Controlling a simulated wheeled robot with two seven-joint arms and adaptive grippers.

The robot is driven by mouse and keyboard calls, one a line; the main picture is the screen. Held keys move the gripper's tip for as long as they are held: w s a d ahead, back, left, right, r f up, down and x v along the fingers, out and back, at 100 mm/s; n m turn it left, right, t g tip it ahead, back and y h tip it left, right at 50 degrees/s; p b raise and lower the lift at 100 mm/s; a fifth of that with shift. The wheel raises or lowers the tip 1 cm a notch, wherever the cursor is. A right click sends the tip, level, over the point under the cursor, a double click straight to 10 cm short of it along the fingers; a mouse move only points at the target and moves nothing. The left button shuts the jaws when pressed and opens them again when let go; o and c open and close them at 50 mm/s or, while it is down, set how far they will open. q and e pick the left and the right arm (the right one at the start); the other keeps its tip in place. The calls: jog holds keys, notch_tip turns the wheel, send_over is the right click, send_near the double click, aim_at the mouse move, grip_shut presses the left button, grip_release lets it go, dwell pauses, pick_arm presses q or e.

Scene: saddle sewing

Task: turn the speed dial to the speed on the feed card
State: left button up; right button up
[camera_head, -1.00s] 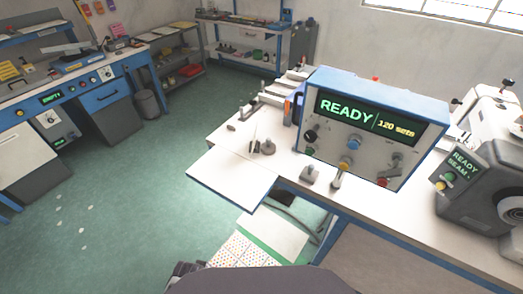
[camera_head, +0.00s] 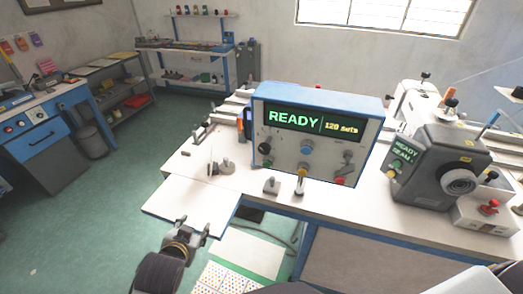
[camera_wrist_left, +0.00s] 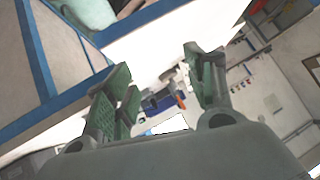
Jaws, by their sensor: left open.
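A control box (camera_head: 318,128) with a blue top stands on the white bench; its screen (camera_head: 315,122) reads "READY" and "120 sets". I cannot tell which one is the speed dial; the scale marks are too small to read. I cannot make out a feed card. My left gripper (camera_head: 193,227) is open and empty, in front of the bench's left extension and well short of the box. It also shows open in the left wrist view (camera_wrist_left: 158,80). My right gripper is not in view.
A grey machine (camera_head: 440,165) with a "READY SEAM" display stands right of the box. Small metal pieces (camera_head: 271,186) and an upright yellow-topped post (camera_head: 300,182) stand before the box. The bench's left extension (camera_head: 190,203) is bare. A dotted sheet (camera_head: 215,278) lies below.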

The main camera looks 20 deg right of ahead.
pick_arm(q)
jog(key=d+r+m+t+h, duration=0.3)
jog(key=d+r, duration=0.5)
jog(key=r, duration=0.3)
jog(key=m+t+h, duration=0.2)
jog(key=m+h, duration=0.3)
send_near(263, 151)
jog(key=v, duration=0.3)
jog(key=shift+d+r, duration=0.1)
jog(key=shift+r, duration=0.2)
jog(key=shift+p+x, duration=0.7)
jog(key=shift+x, duration=3.4)
jog(key=x, duration=0.3)
jog(key=shift+w+d+f+p, duration=0.1)
jog(key=shift+w+f+p, duration=0.05)
jog(key=shift+p, duration=0.15)
jog(key=shift+x, duration=1.1)
jog(key=shift+f, duration=0.1)
